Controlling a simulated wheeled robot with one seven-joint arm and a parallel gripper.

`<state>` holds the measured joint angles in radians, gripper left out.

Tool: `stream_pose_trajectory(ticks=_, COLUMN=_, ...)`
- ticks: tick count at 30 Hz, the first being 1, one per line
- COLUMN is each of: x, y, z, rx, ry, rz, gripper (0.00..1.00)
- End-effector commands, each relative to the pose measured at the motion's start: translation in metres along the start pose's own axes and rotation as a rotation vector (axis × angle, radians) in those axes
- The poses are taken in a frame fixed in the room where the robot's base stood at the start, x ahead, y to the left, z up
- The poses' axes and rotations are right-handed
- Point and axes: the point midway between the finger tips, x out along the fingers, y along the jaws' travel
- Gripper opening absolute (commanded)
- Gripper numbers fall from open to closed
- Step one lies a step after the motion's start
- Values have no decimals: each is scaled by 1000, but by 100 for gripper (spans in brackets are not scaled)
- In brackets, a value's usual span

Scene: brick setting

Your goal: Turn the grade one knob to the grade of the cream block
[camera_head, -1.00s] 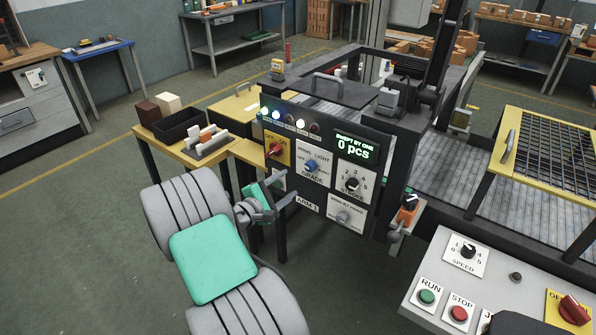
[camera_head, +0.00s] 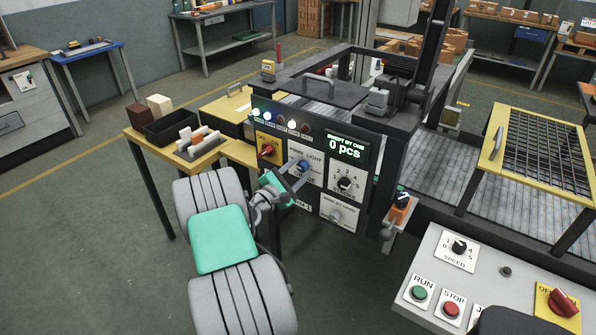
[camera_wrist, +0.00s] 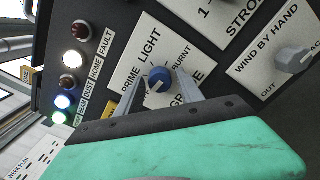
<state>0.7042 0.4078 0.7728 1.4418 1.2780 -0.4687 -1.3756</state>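The blue grade knob (camera_wrist: 159,79) sits on a white plate (camera_wrist: 125,88) marked PRIME, LIGHT and BURNT. Its pale mark faces lower left in the wrist view; I cannot tell exactly which label it meets. My gripper (camera_wrist: 160,82) is open, with one finger on each side of the knob. Small gaps seem to show between fingers and knob, though contact is hard to judge. In the head view my gripper (camera_head: 295,172) is at the plate and partly covers it. The cream block (camera_head: 159,104) stands on the yellow side table (camera_head: 176,152), beside a brown block (camera_head: 138,116).
Close by on the panel are a red switch (camera_head: 267,151), the stroke knob (camera_head: 345,184) and the wind-by-hand knob (camera_head: 336,216). Indicator lamps line the panel's edge. A black tray (camera_head: 170,127) is on the side table. A control desk (camera_head: 430,265) stands at right.

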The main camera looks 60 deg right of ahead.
Motion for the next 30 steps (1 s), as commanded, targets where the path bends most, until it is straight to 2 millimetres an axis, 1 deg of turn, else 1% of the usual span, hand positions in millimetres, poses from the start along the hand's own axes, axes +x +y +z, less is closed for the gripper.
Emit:
stream_pose_trajectory(ticks=1, x=0, y=0, z=0, rx=0, ry=0, rz=0, gripper=40)
stream_pose_trajectory(ticks=2, x=0, y=0, z=0, rx=0, ry=0, rz=0, gripper=37)
stream_pose_trajectory(ticks=15, x=0, y=0, z=0, rx=0, ry=0, rz=-1, gripper=1)
stream_pose_trajectory(ticks=24, x=0, y=-1, z=0, rx=7, ry=0, rz=-1, gripper=0)
stream_pose_trajectory(ticks=30, x=0, y=-1, z=-1, rx=59, ry=0, rz=-1, gripper=0)
